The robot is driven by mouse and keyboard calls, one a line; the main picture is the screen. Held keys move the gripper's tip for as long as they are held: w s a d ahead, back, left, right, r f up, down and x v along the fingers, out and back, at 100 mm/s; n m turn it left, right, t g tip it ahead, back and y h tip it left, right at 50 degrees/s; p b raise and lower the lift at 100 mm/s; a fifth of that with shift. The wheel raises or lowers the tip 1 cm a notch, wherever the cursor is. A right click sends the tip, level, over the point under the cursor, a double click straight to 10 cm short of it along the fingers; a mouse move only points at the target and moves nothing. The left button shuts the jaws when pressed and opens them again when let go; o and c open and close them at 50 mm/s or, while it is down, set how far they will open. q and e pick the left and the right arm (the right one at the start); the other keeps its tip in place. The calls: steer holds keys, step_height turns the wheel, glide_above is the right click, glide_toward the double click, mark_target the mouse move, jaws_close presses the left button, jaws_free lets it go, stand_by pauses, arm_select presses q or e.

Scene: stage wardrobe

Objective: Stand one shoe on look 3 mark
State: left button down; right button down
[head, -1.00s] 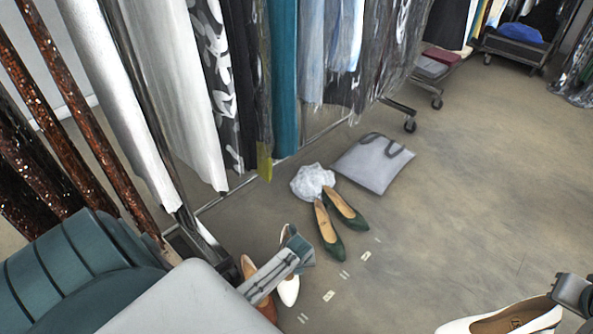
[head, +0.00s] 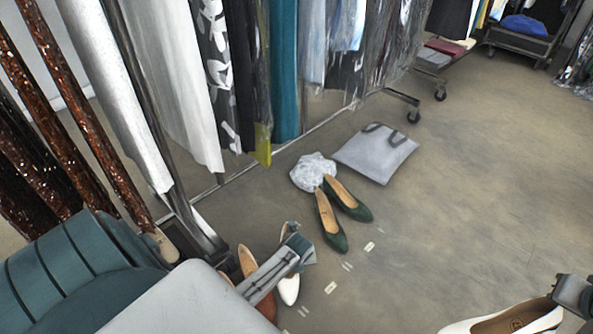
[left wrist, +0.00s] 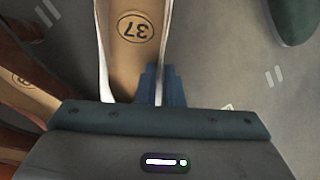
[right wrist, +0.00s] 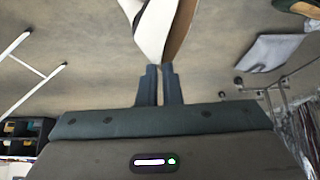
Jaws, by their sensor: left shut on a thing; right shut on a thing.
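A white shoe (head: 289,289) stands on the floor at lower middle in the head view. My left gripper (head: 304,246) is shut on its side; the left wrist view shows the shoe's tan insole marked 37 (left wrist: 136,28) beside the fingers (left wrist: 162,84). My right gripper (right wrist: 160,80) is shut on another white shoe (right wrist: 155,25), held up at the lower right of the head view (head: 500,322). Pale floor marks, strokes and small cards (head: 331,287), run in a row right of the left shoe. I cannot read which is look 3.
Green shoes (head: 333,238) stand beyond the marks, near a crumpled white cloth (head: 313,171) and a grey bag (head: 376,152). Brown shoes (head: 262,298) stand close left of the white shoe. Clothes racks line the left and back.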

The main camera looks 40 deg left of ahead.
arm_select(q)
steer(key=shift+f, duration=0.3)
steer(key=c, duration=1.5)
jaws_free()
steer(key=shift+r, duration=0.1)
